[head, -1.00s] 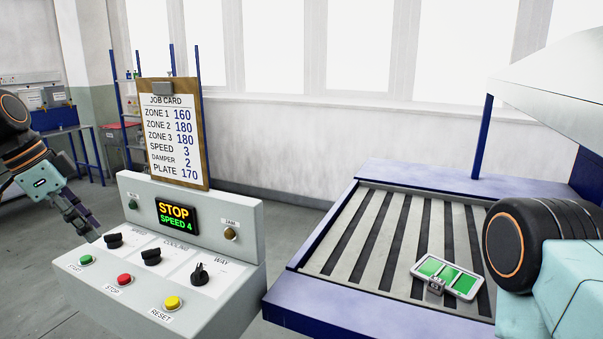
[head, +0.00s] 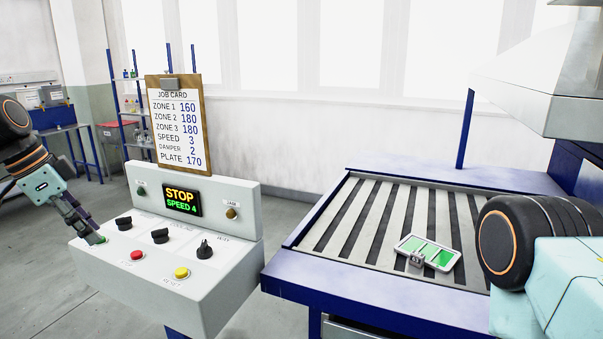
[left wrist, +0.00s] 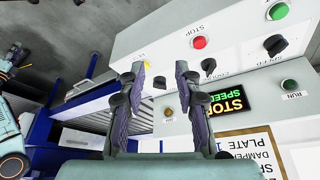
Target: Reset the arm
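My left gripper (head: 92,234) is at the near left end of the grey control box (head: 215,268). Its fingertips overlap the green start button (head: 104,240) in the head view; I cannot tell whether they touch it. The left wrist view shows the two fingers (left wrist: 160,70) apart, with nothing between them. The red stop button (head: 137,255) and yellow reset button (head: 181,273) are uncovered. Three black knobs sit behind them, including the way knob (head: 204,250). The display (head: 182,201) reads STOP, SPEED 4. My right arm shows at the right; its gripper is out of view.
A job card clipboard (head: 176,123) stands behind the box. To the right is a blue-framed slatted conveyor bed (head: 350,215) with a small green-panelled plate (head: 437,258) on it. A pale hood (head: 545,85) overhangs it. A shelf rack (head: 125,95) stands behind.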

